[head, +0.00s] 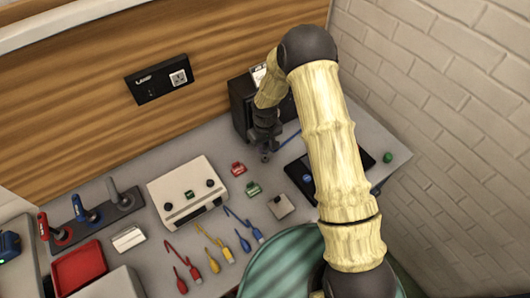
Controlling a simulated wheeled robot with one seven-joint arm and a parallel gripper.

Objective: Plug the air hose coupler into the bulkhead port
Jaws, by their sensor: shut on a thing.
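My gripper (265,146) is at the back right of the bench, pointing down close in front of a black box (240,104). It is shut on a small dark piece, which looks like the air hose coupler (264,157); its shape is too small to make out. A thin blue line, perhaps the hose (290,138), runs to the right of the gripper and passes behind my arm. I cannot make out the bulkhead port. My gripper and arm cover part of the black box, and I cannot tell whether the coupler touches anything.
Red (237,169) and green (253,188) small blocks lie in front of the gripper. A white control box (187,192), coloured cables (214,243) and a grey block (281,206) lie nearer. A black panel (297,172) is partly behind my arm. A brick wall (450,120) bounds the right.

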